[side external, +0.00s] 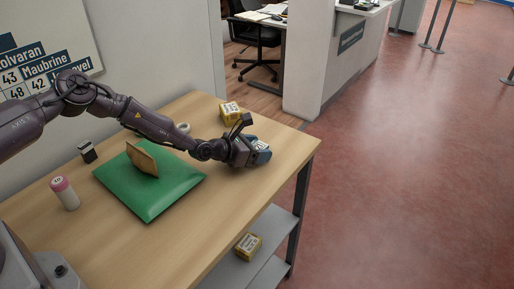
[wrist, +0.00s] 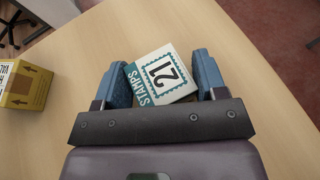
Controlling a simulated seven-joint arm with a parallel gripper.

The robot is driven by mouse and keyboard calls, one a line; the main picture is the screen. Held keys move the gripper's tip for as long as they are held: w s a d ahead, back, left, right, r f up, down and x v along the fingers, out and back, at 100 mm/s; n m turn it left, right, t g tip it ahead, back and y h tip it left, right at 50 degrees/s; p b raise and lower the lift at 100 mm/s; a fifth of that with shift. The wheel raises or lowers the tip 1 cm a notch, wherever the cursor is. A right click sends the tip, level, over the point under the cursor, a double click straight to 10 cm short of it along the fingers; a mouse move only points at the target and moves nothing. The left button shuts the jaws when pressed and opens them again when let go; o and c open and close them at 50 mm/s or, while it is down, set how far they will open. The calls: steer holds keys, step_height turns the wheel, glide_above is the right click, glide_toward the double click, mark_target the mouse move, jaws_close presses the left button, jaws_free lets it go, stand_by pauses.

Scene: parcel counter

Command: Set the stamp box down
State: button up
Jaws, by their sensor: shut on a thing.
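Only a little of the stamp box (side external: 262,146) shows there, between the fingers. It is low over the wooden table (side external: 215,208); I cannot tell whether its underside touches the top.
A yellow box (side external: 230,112) stands at the table's back edge, and another (side external: 247,246) lies on the lower shelf. A green cushion-like parcel (side external: 150,195) bears a brown card (side external: 142,160). A pink-capped bottle (side external: 65,194) stands left. The table's front right is clear.

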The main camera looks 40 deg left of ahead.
steer(key=o, duration=0.9)
steer(key=shift+o, duration=0.2)
